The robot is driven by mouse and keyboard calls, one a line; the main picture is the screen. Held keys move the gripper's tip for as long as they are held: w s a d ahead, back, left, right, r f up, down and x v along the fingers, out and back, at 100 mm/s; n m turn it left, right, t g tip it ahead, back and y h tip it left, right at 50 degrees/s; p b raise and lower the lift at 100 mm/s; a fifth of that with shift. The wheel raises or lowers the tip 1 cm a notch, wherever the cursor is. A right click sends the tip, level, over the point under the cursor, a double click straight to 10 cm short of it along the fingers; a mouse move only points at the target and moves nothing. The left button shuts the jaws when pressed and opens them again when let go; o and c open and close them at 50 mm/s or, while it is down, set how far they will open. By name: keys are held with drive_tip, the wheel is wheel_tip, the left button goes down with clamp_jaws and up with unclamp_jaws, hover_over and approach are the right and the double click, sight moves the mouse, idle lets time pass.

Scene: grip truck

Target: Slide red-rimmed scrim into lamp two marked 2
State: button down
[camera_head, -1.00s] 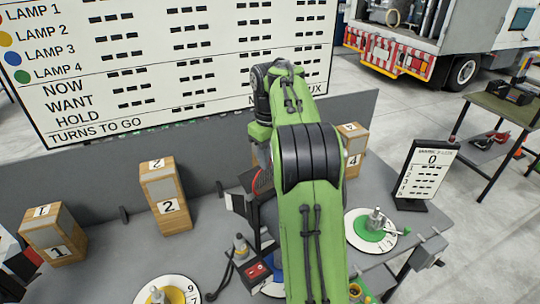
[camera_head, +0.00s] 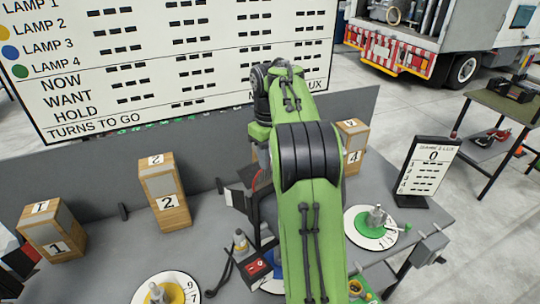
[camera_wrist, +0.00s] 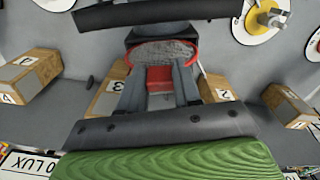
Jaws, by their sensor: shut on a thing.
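My gripper (camera_wrist: 158,92) is shut on the handle of the red-rimmed scrim (camera_wrist: 165,53), a grey mesh disc with a red rim and red tab, in the wrist view. In the head view my green arm hides most of the gripper and scrim. Lamp two (camera_head: 164,190) is a wooden box with a grey panel and a 2 on its front and top, standing upright on the grey table, left of my arm. Its 2 also shows in the wrist view (camera_wrist: 221,93), beside the gripper. The scrim is apart from lamp two in the head view.
Lamp one (camera_head: 53,231) stands at the left and lamp four (camera_head: 352,145) at the right. Lamp three (camera_wrist: 116,86) shows in the wrist view. A yellow dial (camera_head: 166,292), green dial (camera_head: 371,226) and a small red-topped box (camera_head: 259,268) occupy the front. A grey panel backs the table.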

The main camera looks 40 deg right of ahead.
sight(270, 180)
drive_tip(key=shift+f+b, duration=1.3)
drive_tip(key=shift+f, duration=0.5)
drive_tip(key=shift+f+b, duration=1)
drive_tip(key=shift+f, duration=0.45)
drive_tip(key=shift+f+b, duration=0.7)
drive_tip(key=shift+f, duration=0.25)
drive_tip(key=c, duration=0.7)
unclamp_jaws()
drive_tip(key=shift+o, duration=0.4)
